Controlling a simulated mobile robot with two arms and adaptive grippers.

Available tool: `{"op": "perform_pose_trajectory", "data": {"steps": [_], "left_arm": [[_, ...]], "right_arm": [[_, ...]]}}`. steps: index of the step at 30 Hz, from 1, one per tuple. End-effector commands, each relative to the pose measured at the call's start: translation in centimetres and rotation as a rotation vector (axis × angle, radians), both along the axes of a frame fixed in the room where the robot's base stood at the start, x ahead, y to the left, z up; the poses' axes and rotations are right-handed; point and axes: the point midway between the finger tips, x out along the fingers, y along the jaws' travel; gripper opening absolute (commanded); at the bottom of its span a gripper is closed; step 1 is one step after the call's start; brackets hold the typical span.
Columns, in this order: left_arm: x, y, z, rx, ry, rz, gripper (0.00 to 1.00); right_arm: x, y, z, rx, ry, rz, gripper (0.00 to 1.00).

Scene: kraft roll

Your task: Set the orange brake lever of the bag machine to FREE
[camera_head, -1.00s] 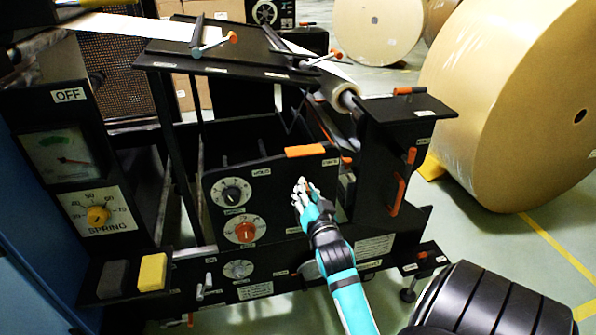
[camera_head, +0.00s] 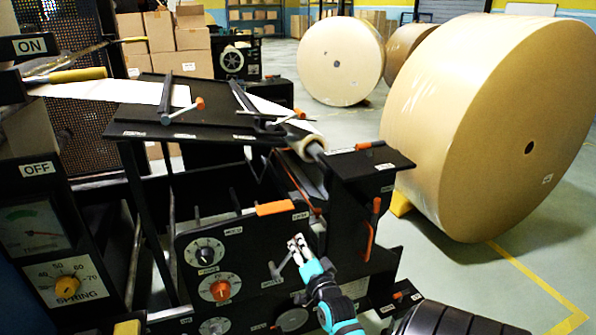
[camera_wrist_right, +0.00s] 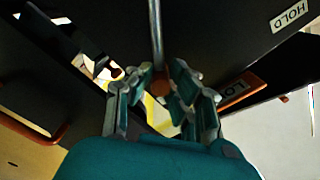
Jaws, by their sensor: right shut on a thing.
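My right gripper (camera_head: 297,245) is at the front of the black bag machine (camera_head: 245,255), right of its dials. In the right wrist view the fingers (camera_wrist_right: 160,88) are closed around the orange-brown knob (camera_wrist_right: 160,85) of the brake lever, whose thin metal rod (camera_wrist_right: 155,30) runs up the picture. In the head view a grey part of the lever (camera_head: 275,268) shows just left of my gripper; its knob is hidden by the fingers. I cannot read a FREE label. My left gripper is not in view.
An orange bar (camera_head: 275,208) tops the front panel, and an orange handle (camera_head: 370,240) stands to the right. Black (camera_head: 205,252) and orange (camera_head: 220,290) dials are on the left. A large kraft roll (camera_head: 470,120) stands on the floor at right, with open floor beside it.

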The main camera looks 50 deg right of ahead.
Motion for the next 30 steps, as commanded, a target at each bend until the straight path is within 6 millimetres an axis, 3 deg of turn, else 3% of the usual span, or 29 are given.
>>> {"op": "perform_pose_trajectory", "data": {"steps": [13, 14, 19, 30], "left_arm": [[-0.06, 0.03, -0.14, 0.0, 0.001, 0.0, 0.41], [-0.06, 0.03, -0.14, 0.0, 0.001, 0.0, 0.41], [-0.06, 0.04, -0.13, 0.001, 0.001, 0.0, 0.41], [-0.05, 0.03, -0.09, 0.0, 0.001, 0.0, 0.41]], "right_arm": [[-0.17, -0.24, -0.27, 0.01, -0.001, -0.003, 0.0], [-0.18, -0.24, -0.28, 0.01, -0.001, -0.003, 0.21], [-0.16, -0.22, -0.22, 0.008, -0.002, -0.003, 0.43], [-0.09, -0.17, 0.04, 0.006, -0.006, -0.002, 0.44]]}}
